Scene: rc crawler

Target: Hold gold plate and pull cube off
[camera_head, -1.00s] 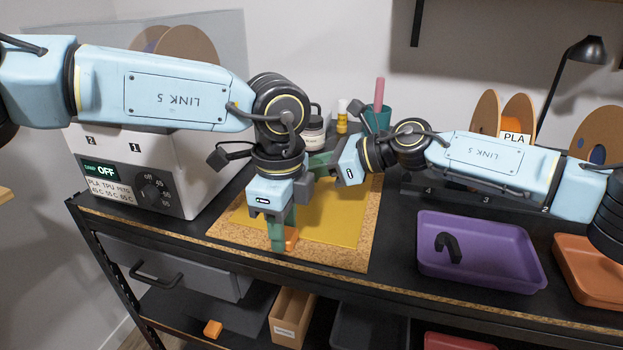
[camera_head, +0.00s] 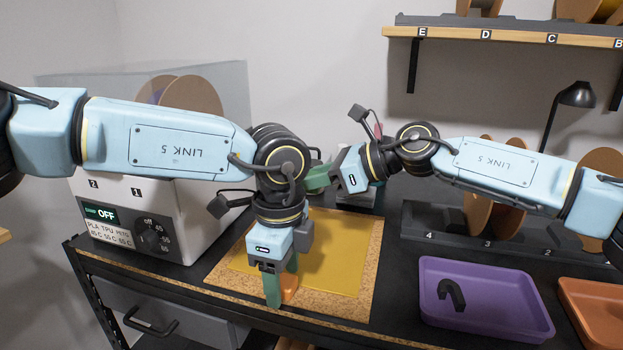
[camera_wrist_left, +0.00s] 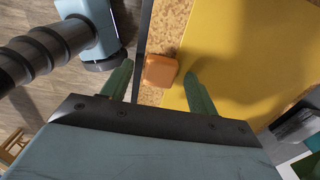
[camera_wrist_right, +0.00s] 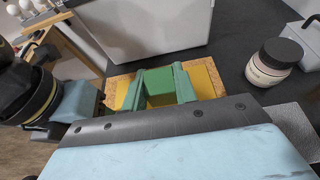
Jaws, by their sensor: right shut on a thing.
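The gold plate (camera_head: 345,260) lies flat on a cork mat on the bench. My left gripper (camera_head: 282,287) points down at the plate's front left edge. Its fingers are apart on either side of a small orange block (camera_wrist_left: 160,70), with gaps on both sides in the left wrist view. My right gripper (camera_head: 318,178) is above the plate's back part, shut on a green block (camera_wrist_right: 160,88), which looks like the cube. The block is much the same green as the fingers, so its outline is hard to tell. It appears raised above the plate.
The cork mat (camera_head: 365,312) surrounds the plate. A grey dryer box (camera_head: 150,215) stands to the left. A purple tray (camera_head: 500,305) with a black hook is at right, an orange tray (camera_head: 600,315) beyond it. A jar (camera_wrist_right: 270,65) stands near my right gripper.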

